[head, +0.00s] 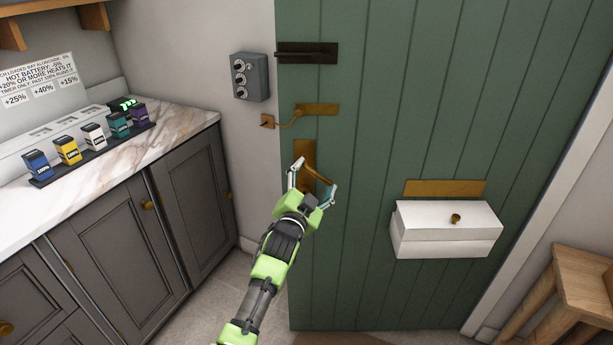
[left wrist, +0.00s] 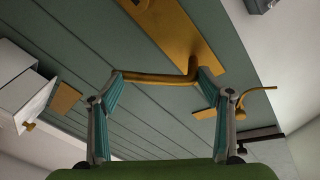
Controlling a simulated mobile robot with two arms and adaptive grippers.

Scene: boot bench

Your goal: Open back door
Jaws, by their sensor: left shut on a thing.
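The back door (head: 370,130) is a green plank door, and it looks closed in its frame. A brass lever handle (head: 319,176) on a tall brass backplate sits near its left edge. My left gripper (head: 316,175) is at this handle, shut on it. In the left wrist view the brass lever (left wrist: 155,78) runs across between the two fingertips, one near each end. A black bolt (head: 308,52) is higher up. My right gripper is not in view.
A white box (head: 440,245) with a brass knob is mounted on the door, right of the handle. A marble counter (head: 185,130) over grey cabinets stands left. A grey switch box (head: 250,77) is on the wall. A wooden stool (head: 585,280) stands at right.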

